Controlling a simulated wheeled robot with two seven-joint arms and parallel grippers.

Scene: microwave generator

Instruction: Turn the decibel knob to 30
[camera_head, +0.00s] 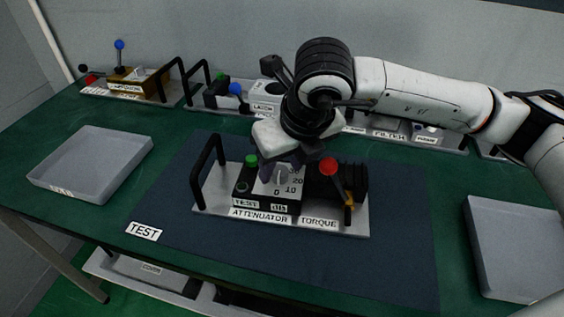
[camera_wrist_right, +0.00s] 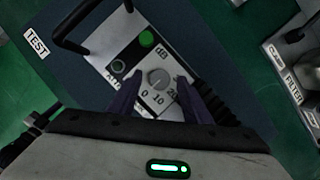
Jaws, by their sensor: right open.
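The decibel knob (camera_head: 281,178) is a small grey dial on the white face of the attenuator (camera_head: 262,192), with 0, 10, 20 and 30 printed around it. In the right wrist view the knob (camera_wrist_right: 158,77) lies between and just beyond the dark purple fingers. My right gripper (camera_head: 285,165) is open above the attenuator, its fingers on either side of the knob; in the wrist view the gripper (camera_wrist_right: 160,98) holds nothing. I cannot tell whether the fingers touch the dial. The knob's exact pointer setting is too small to read. My left gripper is not in view.
A green button (camera_head: 251,160) and a black handle (camera_head: 207,165) are left of the knob. A red-knobbed lever (camera_head: 328,166) by the TORQUE label stands close on the right. Grey trays (camera_head: 92,163) (camera_head: 520,250) lie at both sides. More modules line the back.

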